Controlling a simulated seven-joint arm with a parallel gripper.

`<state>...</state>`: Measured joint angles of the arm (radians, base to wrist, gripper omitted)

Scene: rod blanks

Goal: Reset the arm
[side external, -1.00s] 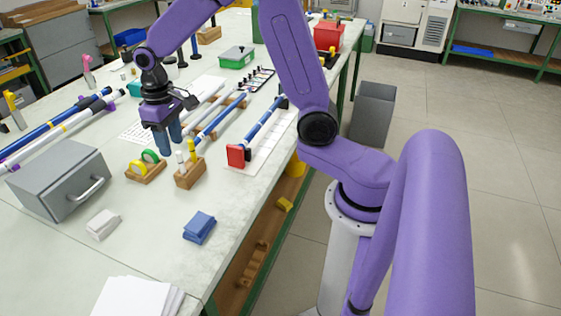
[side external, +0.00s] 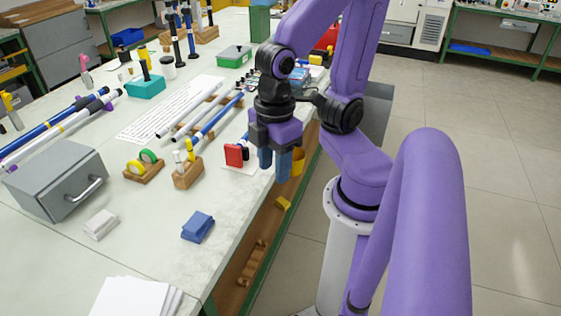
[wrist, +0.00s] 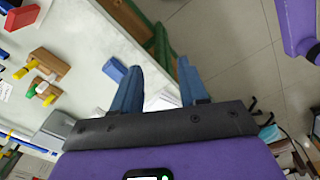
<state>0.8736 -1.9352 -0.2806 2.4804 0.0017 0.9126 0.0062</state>
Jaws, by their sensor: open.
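My gripper (side external: 274,166) hangs pointing down at the right edge of the bench, with its blue fingers apart and nothing between them. In the wrist view my gripper (wrist: 160,80) shows both blue fingers spread over the bench edge and floor. White and blue rods (side external: 215,121) lie on a wooden rack in the middle of the bench.
A grey drawer box (side external: 52,183) stands at the left. Wooden holders with tape rolls (side external: 144,168) and markers (side external: 187,170) sit mid-bench.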

